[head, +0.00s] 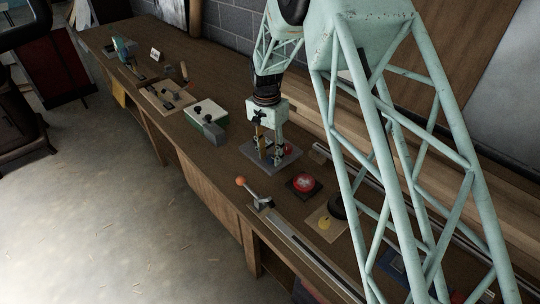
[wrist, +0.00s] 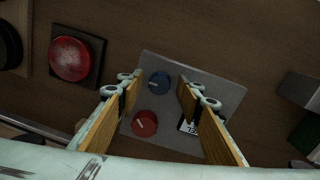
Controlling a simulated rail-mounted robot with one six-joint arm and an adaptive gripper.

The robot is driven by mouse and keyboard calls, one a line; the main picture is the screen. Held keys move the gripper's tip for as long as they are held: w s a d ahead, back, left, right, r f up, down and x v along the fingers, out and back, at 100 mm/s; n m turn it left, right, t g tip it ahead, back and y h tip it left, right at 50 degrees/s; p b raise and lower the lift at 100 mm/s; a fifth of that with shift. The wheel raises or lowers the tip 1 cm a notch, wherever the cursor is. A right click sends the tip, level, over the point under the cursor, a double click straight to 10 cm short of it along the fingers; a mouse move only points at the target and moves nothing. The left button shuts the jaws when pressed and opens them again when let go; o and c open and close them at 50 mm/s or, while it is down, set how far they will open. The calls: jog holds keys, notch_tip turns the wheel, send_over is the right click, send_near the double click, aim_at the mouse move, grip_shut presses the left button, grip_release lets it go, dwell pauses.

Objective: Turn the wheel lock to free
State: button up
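No control in view carries a readable wheel lock label, so I cannot tell which one it is. A grey panel (wrist: 222,92) lies below my gripper, with a blue knob (wrist: 159,82) and a red knob (wrist: 144,124), each with a pale pointer mark, and a small partly hidden label (wrist: 189,127). My gripper (wrist: 157,86) is open, its wood-faced fingers on either side of the blue knob in the wrist view. I cannot tell whether they touch it. In the head view my gripper (head: 268,157) is over the panel (head: 259,157); the red knob (head: 287,149) shows behind it.
A red button (head: 304,184) on a dark base is near the panel. A lever with an orange ball (head: 241,181) stands at the bench's front edge. A black round knob (head: 337,207) and a green-and-white box (head: 201,108) are on either side along the bench.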

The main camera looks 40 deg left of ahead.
jog(key=shift+c, duration=0.3)
jog(key=c, duration=0.8)
jog(key=shift+n, duration=0.4)
jog(key=n, duration=0.6)
jog(key=shift+d+n+b, duration=0.1)
jog(key=shift+n+b, duration=0.3)
jog(key=n, duration=0.5)
jog(key=shift+d+t, duration=0.1)
jog(key=shift+t, duration=0.2)
jog(key=shift+n+y, duration=0.3)
jog(key=shift+n, duration=2.3)
